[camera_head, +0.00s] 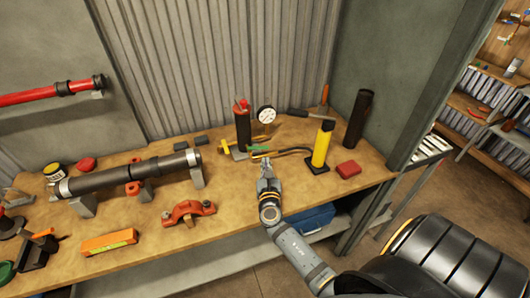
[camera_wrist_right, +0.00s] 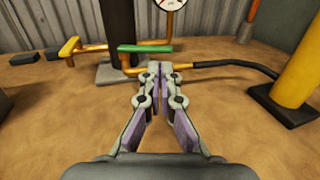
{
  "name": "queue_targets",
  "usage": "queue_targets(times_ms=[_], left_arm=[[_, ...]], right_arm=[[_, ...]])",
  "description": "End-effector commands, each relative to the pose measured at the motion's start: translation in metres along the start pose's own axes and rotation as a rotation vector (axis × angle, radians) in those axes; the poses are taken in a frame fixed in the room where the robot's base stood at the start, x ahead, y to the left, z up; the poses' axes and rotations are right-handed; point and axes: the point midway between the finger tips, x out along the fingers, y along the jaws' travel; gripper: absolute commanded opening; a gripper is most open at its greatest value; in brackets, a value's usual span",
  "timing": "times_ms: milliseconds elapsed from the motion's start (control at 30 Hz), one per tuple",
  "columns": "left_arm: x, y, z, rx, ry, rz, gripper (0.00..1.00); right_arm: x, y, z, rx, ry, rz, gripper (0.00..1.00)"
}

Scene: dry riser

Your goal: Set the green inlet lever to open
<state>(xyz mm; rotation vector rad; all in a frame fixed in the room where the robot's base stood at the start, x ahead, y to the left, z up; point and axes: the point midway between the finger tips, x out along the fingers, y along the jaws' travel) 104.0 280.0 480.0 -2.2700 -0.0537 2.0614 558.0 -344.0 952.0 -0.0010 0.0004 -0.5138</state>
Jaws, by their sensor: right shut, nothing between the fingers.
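The green inlet lever (camera_wrist_right: 146,48) lies roughly level across the picture in the right wrist view, above a brass pipe fitting at the foot of a dark riser. It also shows small in the head view (camera_head: 258,148). My right gripper (camera_wrist_right: 154,66) is shut and empty, its fingertips just in front of and below the lever; in the head view the right gripper (camera_head: 266,163) points at the fitting. I cannot tell whether the fingertips touch anything. My left gripper is not in view.
A yellow cylinder (camera_head: 322,145) with a black hose stands right of the fitting. A yellow lever (camera_wrist_right: 69,47) sits left of the green one. A pressure gauge (camera_head: 266,115) is behind. A red block (camera_head: 348,169) and an orange clamp (camera_head: 188,211) lie on the bench (camera_head: 150,222).

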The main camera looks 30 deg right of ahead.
Motion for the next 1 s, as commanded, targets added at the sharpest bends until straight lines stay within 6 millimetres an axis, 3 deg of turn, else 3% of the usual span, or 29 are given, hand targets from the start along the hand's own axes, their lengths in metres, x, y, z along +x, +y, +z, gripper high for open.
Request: queue_targets(times_ms=[100,300,733,1000], left_arm=[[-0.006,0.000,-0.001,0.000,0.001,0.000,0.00],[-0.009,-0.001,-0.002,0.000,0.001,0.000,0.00],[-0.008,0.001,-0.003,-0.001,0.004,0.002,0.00],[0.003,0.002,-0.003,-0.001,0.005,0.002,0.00]], right_arm=[[0.023,0.000,0.003,-0.001,-0.001,-0.001,0.00],[0.045,0.000,0.000,0.000,0.000,-0.001,0.00],[0.049,-0.001,-0.001,0.001,0.000,0.005,0.00],[0.063,-0.008,-0.002,0.001,0.000,0.123,0.00]])
